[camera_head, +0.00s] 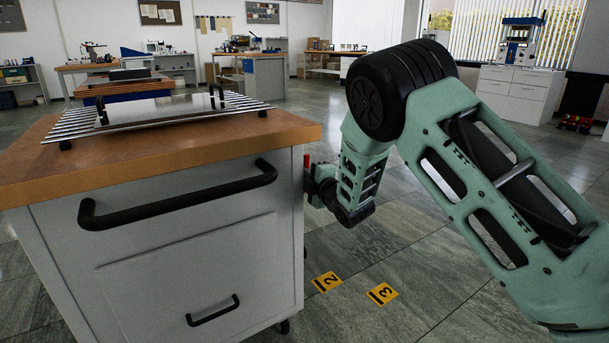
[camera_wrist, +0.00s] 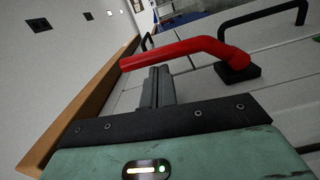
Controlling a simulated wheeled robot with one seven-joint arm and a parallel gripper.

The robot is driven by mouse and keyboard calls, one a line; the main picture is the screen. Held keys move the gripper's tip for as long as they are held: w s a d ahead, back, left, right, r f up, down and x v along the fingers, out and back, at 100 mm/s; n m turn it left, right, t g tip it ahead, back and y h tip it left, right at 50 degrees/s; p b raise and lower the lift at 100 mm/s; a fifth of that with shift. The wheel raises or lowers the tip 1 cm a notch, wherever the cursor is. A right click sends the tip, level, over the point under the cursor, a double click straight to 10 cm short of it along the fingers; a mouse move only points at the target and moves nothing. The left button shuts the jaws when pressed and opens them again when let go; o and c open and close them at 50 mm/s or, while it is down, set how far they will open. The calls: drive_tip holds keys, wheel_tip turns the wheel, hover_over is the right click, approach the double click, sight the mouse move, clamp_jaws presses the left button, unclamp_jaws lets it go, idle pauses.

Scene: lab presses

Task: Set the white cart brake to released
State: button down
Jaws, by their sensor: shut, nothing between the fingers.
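The white cart (camera_head: 170,245) with a wooden top stands at the left in the head view. Its brake is a red bent lever (camera_wrist: 180,50) on a black mount (camera_wrist: 238,73) on the cart's side, across the top of the wrist view. Only a small red part (camera_head: 307,160) shows at the cart's right edge in the head view. My gripper (camera_wrist: 160,72) is shut and empty, its fingertips close to the lever's arm. I cannot tell whether they touch it. In the head view my wrist is beside the cart's right side, and the fingertips are hidden.
A black handle (camera_head: 180,195) runs along the cart's front. A metal rack (camera_head: 160,108) lies on its top. Yellow floor markers (camera_head: 327,281) lie right of the cart. Open tiled floor lies beyond. A white cabinet (camera_head: 517,95) stands at the back right.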

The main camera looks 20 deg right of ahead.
drive_tip(key=w+d+f+m, duration=0.2)
drive_tip(key=d+f+m, duration=0.4)
drive_tip(key=m, duration=0.4)
drive_tip(key=shift+d+m+g, duration=0.3)
drive_tip(key=shift+d+g, duration=0.1)
drive_tip(key=shift+d, duration=0.2)
drive_tip(key=shift+w+f, duration=0.1)
idle(0.4)
drive_tip(key=shift+d, duration=0.1)
